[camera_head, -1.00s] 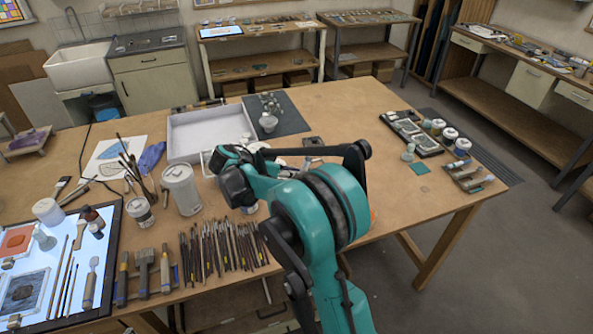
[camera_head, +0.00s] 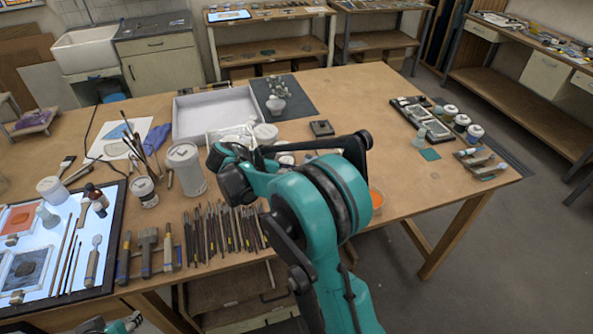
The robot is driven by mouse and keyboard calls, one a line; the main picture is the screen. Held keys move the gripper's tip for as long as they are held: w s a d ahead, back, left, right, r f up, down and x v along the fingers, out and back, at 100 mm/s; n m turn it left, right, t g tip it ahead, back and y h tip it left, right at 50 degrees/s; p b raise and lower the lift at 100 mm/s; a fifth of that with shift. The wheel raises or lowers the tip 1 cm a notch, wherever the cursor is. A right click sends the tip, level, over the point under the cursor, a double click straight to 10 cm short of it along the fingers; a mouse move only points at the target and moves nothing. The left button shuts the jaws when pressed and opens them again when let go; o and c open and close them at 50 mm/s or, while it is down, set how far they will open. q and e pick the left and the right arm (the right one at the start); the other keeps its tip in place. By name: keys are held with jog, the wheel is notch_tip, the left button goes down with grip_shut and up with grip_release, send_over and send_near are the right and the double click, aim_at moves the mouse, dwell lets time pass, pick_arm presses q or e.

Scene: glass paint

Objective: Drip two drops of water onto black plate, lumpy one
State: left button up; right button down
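A dark, rough-surfaced plate (camera_head: 30,268) lies in a pale frame on the lit panel (camera_head: 62,240) at the left. An orange plate (camera_head: 17,219) lies in a similar frame above it. Small brown bottles (camera_head: 95,196) stand at the panel's upper right corner, and a small pale bottle (camera_head: 47,214) stands near the orange plate. I cannot tell which vessel holds water. My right arm reaches up from the bottom over the table's middle; its fingers cannot be made out.
Brushes (camera_head: 225,230) and wide tools (camera_head: 147,252) lie along the front edge. A white canister (camera_head: 186,169), a jar (camera_head: 144,191) and a pale tray (camera_head: 214,92) stand behind. Jars (camera_head: 462,122) stand at the right. The table's right front is mostly clear.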

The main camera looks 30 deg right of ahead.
aim_at(305, 157)
jog(key=shift+r, duration=0.1)
dwell(0.4)
jog(key=shift+w+d+r+p, duration=0.15)
jog(key=shift+d+r+p, duration=0.45)
jog(key=shift+r, duration=0.2)
jog(key=shift+w+d+r+p, duration=0.2)
jog(key=shift+d+r+p, duration=0.35)
jog(key=shift+r, duration=0.3)
jog(key=shift+w+d+r+p, duration=0.15)
jog(key=shift+d+r+p, duration=0.45)
jog(key=shift+r, duration=0.2)
jog(key=shift+r+p, duration=1.45)
jog(key=shift+r, duration=0.8)
jog(key=shift+f, duration=0.1)
